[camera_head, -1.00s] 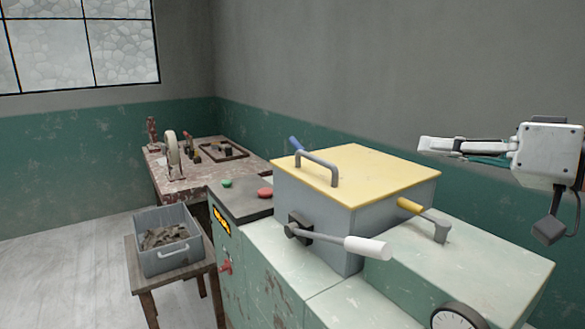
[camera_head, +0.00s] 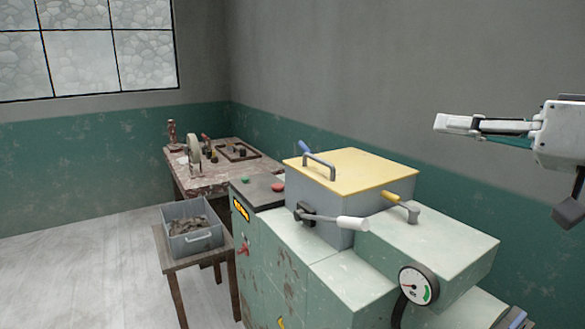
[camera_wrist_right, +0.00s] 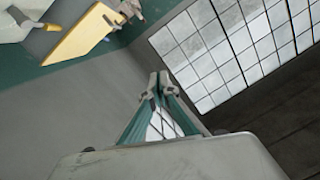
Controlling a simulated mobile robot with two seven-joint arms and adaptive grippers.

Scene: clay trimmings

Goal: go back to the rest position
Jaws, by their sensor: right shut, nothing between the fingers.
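My right gripper (camera_head: 455,124) is at the right of the head view, raised in front of the grey wall, above and to the right of the machine. Its fingers are together with nothing between them. In the right wrist view, the closed fingertips (camera_wrist_right: 159,82) show near the middle, with open air around them. My left gripper is in neither view.
A pale green machine (camera_head: 430,240) with a yellow-lidded box (camera_head: 350,168), a white-gripped lever (camera_head: 350,222) and a gauge (camera_head: 418,285) fills the lower right. A grey bin (camera_head: 197,241) of clay scraps stands on a stool (camera_head: 215,255). A worktable (camera_head: 205,180) is behind. Floor at left is clear.

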